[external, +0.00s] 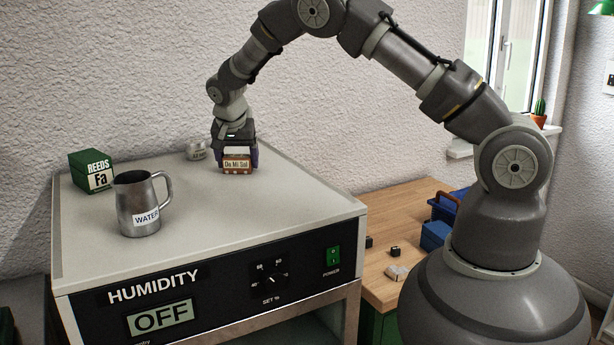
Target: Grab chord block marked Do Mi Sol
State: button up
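The chord block marked Do Mi Sol (237,165) is a small brown block with a pale label, on top of the humidity cabinet (300,200) toward its back. My gripper (237,157) points down over it, with a dark purple finger at each side of the block. The fingers look to be against its sides. The block's underside seems at or very near the cabinet top; I cannot tell whether it touches.
A metal water jug (139,205) and a green Reeds Fa box (91,172) stand to the left on the cabinet. A wooden table (405,212) with small blocks lies right.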

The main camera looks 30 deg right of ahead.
jog(key=c, duration=0.4)
jog(key=shift+r, duration=0.1)
